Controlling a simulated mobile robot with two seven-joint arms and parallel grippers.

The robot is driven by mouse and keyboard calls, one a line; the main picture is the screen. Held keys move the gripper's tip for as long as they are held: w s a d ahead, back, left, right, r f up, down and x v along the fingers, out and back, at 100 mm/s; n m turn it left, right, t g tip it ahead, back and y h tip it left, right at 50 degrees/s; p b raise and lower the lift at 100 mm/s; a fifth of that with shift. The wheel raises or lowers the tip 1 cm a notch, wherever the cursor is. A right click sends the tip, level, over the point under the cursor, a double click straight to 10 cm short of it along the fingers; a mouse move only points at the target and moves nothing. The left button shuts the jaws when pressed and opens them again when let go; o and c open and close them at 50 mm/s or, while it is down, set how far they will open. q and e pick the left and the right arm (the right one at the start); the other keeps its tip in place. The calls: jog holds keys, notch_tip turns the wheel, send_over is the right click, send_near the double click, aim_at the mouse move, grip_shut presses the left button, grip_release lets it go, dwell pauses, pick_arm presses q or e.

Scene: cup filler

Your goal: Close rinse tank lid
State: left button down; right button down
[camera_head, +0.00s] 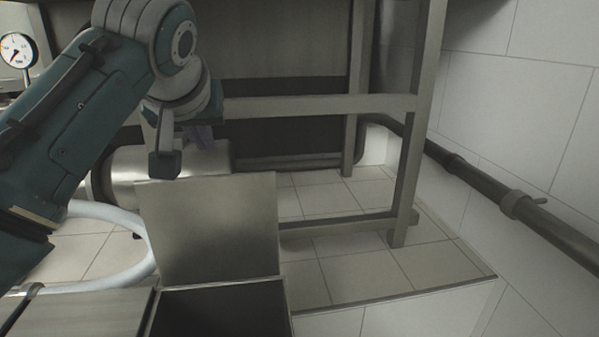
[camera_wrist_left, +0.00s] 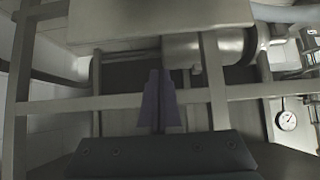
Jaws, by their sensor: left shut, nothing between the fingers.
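The rinse tank lid (camera_head: 207,232) is a square, plain metal plate. It stands open and nearly upright at the back edge of the rinse tank (camera_head: 291,322), whose dark inside shows below it. My left gripper (camera_head: 201,138) is above the lid's top edge in the head view, with a visible gap between them. Its purple fingers also show in the wrist view (camera_wrist_left: 158,100), shut together with nothing between them. A pale panel at the top of the wrist view looks like the lid (camera_wrist_left: 160,20). My right gripper is in neither view.
A metal frame (camera_head: 320,104) stands behind the tank, with a metal cylinder (camera_head: 215,158) near the gripper. A white hose (camera_head: 137,238) curves left of the lid. A pressure gauge (camera_head: 18,50) is at far left. A pipe (camera_head: 480,185) runs along the right wall.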

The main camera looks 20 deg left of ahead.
pick_arm(q)
jog(key=b+x, duration=0.1)
jog(key=x, duration=0.7)
jog(key=s, duration=0.1)
jog(key=s+d+p, duration=0.1)
jog(key=s+d, duration=0.1)
jog(key=shift+s+f+p, duration=0.3)
jog(key=shift+f, duration=0.05)
